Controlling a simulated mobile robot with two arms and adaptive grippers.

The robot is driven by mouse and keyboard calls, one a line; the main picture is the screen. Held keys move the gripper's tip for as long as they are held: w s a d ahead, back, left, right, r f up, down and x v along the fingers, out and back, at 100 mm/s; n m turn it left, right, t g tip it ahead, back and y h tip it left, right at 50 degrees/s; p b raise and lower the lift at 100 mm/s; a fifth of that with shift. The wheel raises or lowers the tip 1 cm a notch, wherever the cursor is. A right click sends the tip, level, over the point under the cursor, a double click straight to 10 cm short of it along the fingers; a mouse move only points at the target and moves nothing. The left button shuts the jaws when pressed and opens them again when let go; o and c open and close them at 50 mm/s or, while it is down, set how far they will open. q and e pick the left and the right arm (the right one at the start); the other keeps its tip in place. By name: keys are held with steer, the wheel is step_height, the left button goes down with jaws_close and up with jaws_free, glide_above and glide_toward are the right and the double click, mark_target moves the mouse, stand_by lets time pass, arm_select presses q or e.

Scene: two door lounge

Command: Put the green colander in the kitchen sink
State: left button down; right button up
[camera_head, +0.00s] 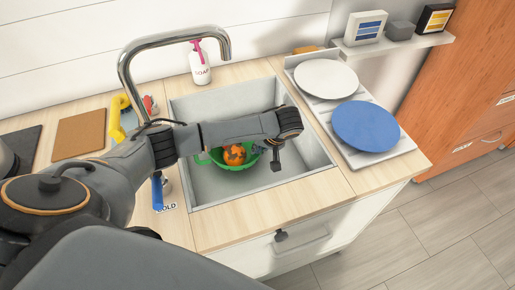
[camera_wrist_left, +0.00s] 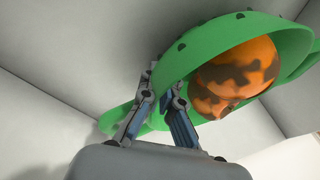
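The green colander (camera_head: 229,167) is inside the kitchen sink (camera_head: 212,188), low in the basin, partly covered by my left arm. It holds a round orange thing with dark patches (camera_head: 235,153). In the left wrist view, the colander's curved rim and wall (camera_wrist_left: 205,45) rise from between the fingers, with the orange thing (camera_wrist_left: 235,75) inside. My left gripper (camera_wrist_left: 163,85) has its fingertips close together on the colander's edge. In the head view, the left gripper (camera_head: 275,158) points down at the colander's right side. Whether the colander touches the basin floor is unclear. My right gripper is not in view.
The curved faucet (camera_head: 150,42) arches over the sink's back left. A soap bottle (camera_head: 199,65) stands behind the basin. A white plate (camera_head: 326,79) and a blue plate (camera_head: 366,126) lie on a drainer to the right. A cutting board (camera_head: 80,134) lies at left.

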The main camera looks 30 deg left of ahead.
arm_select(q)
steer(key=c, duration=2)
jaws_free()
steer(key=shift+f, duration=0.15)
steer(key=o, duration=0.5)
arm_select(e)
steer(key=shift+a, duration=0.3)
arm_select(q)
steer(key=p+v, duration=0.1)
steer(key=v, duration=1.1)
steer(key=shift+p, duration=0.3)
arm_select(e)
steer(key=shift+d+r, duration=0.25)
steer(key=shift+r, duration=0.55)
arm_select(q)
steer(key=shift+r, duration=0.25)
